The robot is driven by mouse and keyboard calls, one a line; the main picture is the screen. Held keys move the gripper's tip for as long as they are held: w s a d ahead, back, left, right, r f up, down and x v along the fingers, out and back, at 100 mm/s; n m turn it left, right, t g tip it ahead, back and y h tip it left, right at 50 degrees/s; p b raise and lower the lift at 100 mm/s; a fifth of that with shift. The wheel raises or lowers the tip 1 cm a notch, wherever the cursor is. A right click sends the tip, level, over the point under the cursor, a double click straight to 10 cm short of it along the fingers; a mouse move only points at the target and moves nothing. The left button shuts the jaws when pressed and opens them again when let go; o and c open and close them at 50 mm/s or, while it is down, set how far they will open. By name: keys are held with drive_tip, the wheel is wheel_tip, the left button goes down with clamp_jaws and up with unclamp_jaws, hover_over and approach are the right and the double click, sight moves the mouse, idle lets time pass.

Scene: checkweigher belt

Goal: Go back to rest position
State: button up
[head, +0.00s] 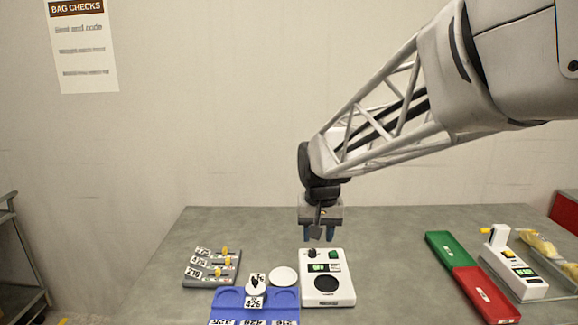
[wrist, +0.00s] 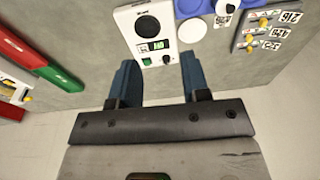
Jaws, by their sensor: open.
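My gripper (head: 319,233) hangs from the arm above the back of the table, behind and above the white scale with a round dark pan (head: 328,299). Its two blue fingers are apart with nothing between them; they also show in the wrist view (wrist: 160,85). In the wrist view the scale (wrist: 134,18) lies beyond the fingertips, its green display lit. The gripper looks clear of the scale.
A blue tray (head: 228,299) with numbered places, a white disc (head: 284,276) and a grey board with yellow levers (head: 198,283) are left of the scale. Green (head: 450,252) and red (head: 487,298) trays and a white machine (head: 515,270) stand right. A sign (head: 84,50) hangs on the wall.

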drive_tip(key=s+d, duration=0.4)
drive_tip(key=s, duration=0.5)
drive_tip(key=s+d+f, duration=0.1)
drive_tip(key=s+d, duration=0.3)
drive_tip(key=s, duration=0.5)
drive_tip(key=s+d+f+t, duration=0.1)
drive_tip(key=s+d, duration=0.3)
drive_tip(key=s, duration=0.5)
idle(1.9)
